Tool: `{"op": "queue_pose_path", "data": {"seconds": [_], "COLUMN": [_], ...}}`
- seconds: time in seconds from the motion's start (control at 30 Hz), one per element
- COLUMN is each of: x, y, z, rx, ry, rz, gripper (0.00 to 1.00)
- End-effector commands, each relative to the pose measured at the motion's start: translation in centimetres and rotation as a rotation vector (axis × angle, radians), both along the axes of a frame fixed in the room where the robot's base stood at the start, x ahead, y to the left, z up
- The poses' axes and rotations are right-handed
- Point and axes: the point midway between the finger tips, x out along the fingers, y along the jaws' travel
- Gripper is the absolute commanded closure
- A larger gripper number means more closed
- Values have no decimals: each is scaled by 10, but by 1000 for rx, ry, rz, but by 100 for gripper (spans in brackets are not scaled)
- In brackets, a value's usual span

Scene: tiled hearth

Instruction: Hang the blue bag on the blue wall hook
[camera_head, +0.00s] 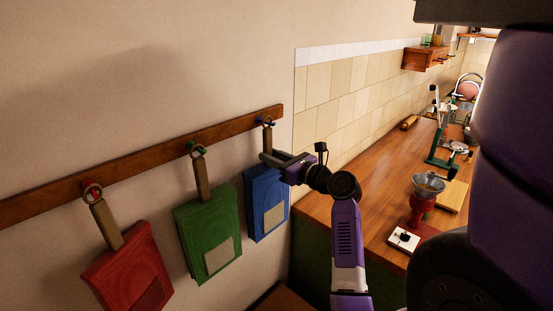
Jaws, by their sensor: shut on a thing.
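The blue bag (264,214) hangs upright against the wall at the right end of the wooden rail. Its tan strap (267,139) rises to a ring at the blue wall hook (260,121). The ring overlaps the hook, with blue showing on both sides of it, so it looks to be around the hook; whether it bears the weight cannot be told. My gripper (271,159) is at the lower strap, just above the bag's body, and is shut on the blue bag by this strap. The fingers hide part of the strap.
A green bag (207,222) hangs from the green hook (190,146), left of the blue bag. A red bag (128,265) hangs from the red hook (86,187) further left. A wooden counter (345,214) with several kitchen things stands close on the right.

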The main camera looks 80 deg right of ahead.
Motion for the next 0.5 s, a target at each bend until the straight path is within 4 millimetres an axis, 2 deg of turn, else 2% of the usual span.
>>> {"op": "queue_pose_path", "data": {"seconds": [0.5], "x": [6], "y": [-4], "z": [-7], "rx": [-1], "ry": [0], "rz": [-1], "gripper": [100]}}
